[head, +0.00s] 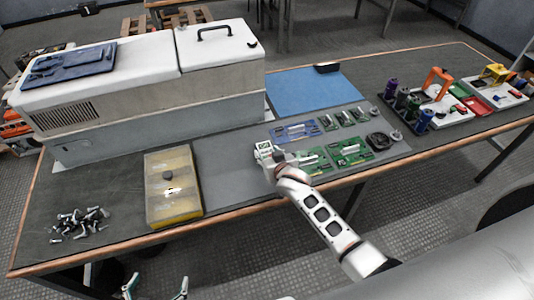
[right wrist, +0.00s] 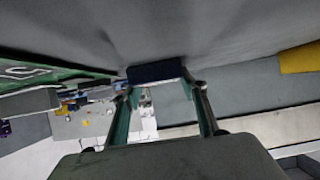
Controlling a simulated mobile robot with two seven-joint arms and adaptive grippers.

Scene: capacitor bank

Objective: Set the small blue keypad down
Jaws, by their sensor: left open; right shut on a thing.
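The small blue keypad (right wrist: 157,72) is dark blue and sits between the fingertips of my right gripper (right wrist: 160,85) in the right wrist view. The gripper is shut on it. A grey surface lies right beyond it; I cannot tell whether the keypad touches it. In the head view my right gripper (head: 264,154) is over the grey mat (head: 222,160), left of the green boards, and its hand hides the keypad. My left gripper (head: 156,288) is open and empty at the bottom edge, in front of the table.
Green circuit boards (head: 352,151) lie right of the right gripper. A yellow-edged box (head: 172,208) stands to the left, with loose bolts (head: 80,222) beyond it. A big white-topped case (head: 150,90) stands behind. A blue mat (head: 315,93) is at the back.

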